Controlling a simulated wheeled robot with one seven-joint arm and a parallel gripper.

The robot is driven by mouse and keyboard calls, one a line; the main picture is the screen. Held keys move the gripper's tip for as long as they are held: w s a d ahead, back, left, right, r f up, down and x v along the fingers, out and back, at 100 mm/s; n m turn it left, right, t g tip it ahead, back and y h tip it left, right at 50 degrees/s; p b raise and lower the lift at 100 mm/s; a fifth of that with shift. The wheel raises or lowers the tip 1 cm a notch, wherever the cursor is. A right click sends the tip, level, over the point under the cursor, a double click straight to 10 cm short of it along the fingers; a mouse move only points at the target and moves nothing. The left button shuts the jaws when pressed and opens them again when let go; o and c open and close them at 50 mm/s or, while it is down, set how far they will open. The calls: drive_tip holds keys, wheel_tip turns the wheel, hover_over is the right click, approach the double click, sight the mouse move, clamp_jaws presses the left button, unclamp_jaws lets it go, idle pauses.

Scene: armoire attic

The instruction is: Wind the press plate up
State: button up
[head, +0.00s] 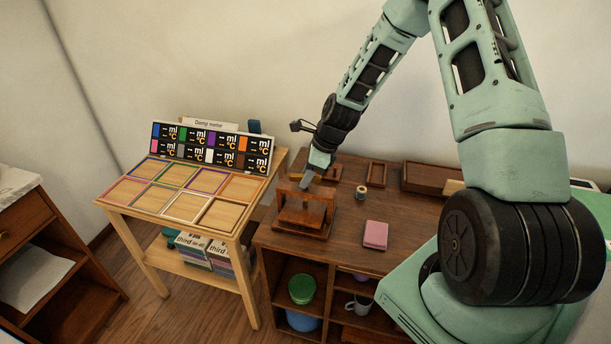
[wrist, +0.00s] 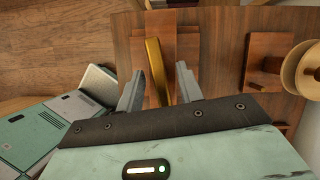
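The wooden press (head: 318,233) stands at the left end of the dark wooden bench, with a crossbar on posts above a block-like plate (head: 302,216). My gripper (head: 306,183) is over the top of the press, pointing down. In the wrist view, my gripper (wrist: 160,76) is open, its two fingers apart. A brass-coloured bar (wrist: 155,62) shows between the fingers, with a gap on each side. The reddish wood of the press (wrist: 184,50) lies beneath it. The plate's height is hard to judge, and my gripper partly hides the press top in the head view.
A pink block (head: 375,235), a spool (head: 361,192) and wooden trays (head: 376,174) are on the bench (head: 345,258). A slanted stand with coloured frames (head: 190,190) is close on the left. Shelves below hold a green bowl (head: 302,288) and a mug (head: 359,305).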

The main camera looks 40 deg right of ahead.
drive_tip(key=shift+w+a+f, duration=0.15)
drive_tip(key=shift+a+f, duration=0.05)
drive_tip(key=shift+f, duration=0.4)
clamp_jaws()
drive_tip(key=shift+n, duration=0.3)
